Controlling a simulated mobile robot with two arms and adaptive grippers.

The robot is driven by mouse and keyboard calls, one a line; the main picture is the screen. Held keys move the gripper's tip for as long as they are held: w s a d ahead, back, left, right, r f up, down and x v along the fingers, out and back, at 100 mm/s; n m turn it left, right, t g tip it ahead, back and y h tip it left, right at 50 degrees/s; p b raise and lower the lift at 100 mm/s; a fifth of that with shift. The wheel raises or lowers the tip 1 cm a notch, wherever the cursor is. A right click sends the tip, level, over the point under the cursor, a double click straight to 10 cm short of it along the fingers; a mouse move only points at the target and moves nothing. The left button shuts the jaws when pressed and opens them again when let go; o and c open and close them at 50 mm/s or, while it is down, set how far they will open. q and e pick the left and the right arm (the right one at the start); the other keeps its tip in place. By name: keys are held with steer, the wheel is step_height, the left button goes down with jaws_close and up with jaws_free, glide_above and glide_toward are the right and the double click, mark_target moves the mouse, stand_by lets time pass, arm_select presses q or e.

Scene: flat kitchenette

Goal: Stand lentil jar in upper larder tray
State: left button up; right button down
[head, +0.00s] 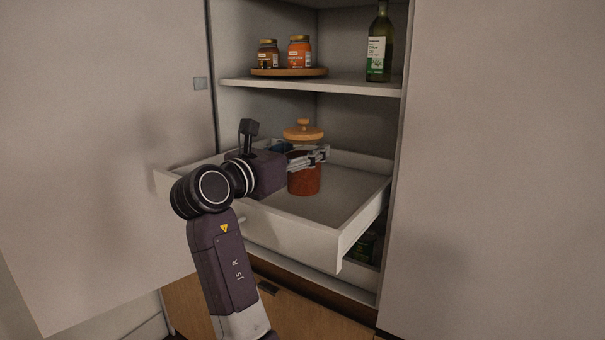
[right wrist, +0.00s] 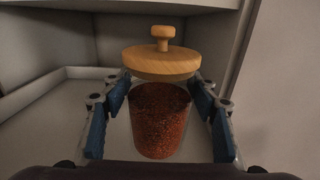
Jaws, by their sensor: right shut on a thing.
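The lentil jar (head: 304,178) is a glass jar of red-brown lentils with a round wooden lid and knob. It stands upright over the floor of the pulled-out upper larder tray (head: 345,191), towards its middle. I cannot tell whether its base touches the tray floor. My right gripper (head: 308,157) reaches in from the left and is shut on the jar below the lid. In the right wrist view the lentil jar (right wrist: 160,122) is upright between the two blue-padded fingers of the right gripper (right wrist: 162,110). My left gripper is not in view.
Above the tray, a shelf (head: 345,87) holds a wooden turntable (head: 290,72) with small jars and a green bottle (head: 379,45). A lower tray (head: 358,275) holds a dark green item (head: 364,246). An open door (head: 100,150) stands left. The tray's right part is clear.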

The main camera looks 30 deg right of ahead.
mark_target(303, 177)
steer(key=shift+s+f, duration=0.1)
steer(key=shift+f, duration=0.95)
step_height(303, 177, down, 3)
steer(key=shift+f+p, duration=0.1)
steer(key=shift+p, duration=0.45)
steer(key=shift+f, duration=0.3)
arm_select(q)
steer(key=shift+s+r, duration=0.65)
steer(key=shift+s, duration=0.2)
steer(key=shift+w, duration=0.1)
